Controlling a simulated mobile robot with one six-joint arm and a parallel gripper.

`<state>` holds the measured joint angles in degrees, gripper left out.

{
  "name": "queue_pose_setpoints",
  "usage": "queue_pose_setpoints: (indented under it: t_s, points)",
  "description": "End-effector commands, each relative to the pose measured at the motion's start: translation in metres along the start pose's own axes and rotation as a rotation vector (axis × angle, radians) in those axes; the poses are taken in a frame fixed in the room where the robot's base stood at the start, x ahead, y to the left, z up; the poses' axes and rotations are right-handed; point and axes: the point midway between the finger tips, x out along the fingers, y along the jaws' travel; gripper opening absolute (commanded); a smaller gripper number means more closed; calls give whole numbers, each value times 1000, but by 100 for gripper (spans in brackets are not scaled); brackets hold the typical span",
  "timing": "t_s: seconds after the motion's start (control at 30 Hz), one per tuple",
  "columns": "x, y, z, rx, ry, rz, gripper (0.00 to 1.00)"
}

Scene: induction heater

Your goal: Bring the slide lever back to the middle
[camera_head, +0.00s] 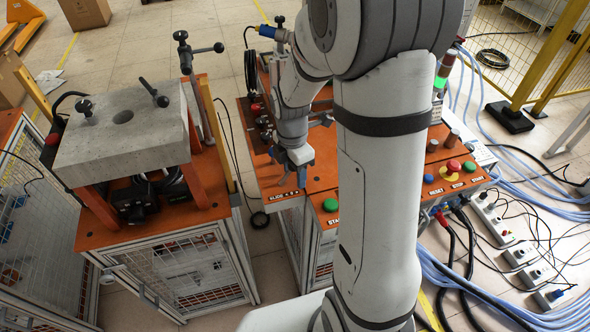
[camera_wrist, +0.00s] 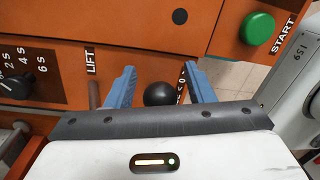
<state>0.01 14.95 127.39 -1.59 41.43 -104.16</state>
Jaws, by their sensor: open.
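The slide lever's black ball knob (camera_wrist: 159,93) shows in the wrist view between the two blue fingers of my gripper (camera_wrist: 159,70). The fingers are open, one on each side of the knob, with a visible gap to each. The lever's stem is hidden below the knob. A partly covered label shows beside the right finger. In the head view my gripper (camera_head: 291,168) is low over the orange control panel (camera_head: 322,165), near the SLIDE label (camera_head: 285,200). The knob cannot be made out there, so the lever's position along its travel is unclear.
A green START button (camera_wrist: 257,28) is right of my gripper, and a LIFT label (camera_wrist: 91,62) is to its left. A black round spot (camera_wrist: 180,16) lies farther up the panel. A stone-topped orange stand (camera_head: 125,135) stands at left in the head view, across a gap.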

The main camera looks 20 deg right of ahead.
Motion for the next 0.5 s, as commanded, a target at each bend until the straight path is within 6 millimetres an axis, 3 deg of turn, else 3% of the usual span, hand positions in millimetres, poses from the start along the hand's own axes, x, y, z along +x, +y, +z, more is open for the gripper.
queue_pose_setpoints:
  t_s: [0.1, 0.5]
  points:
    - [0, 0, 0, 1, 0, 0, 46]
    - [0, 0, 0, 1, 0, 0, 14]
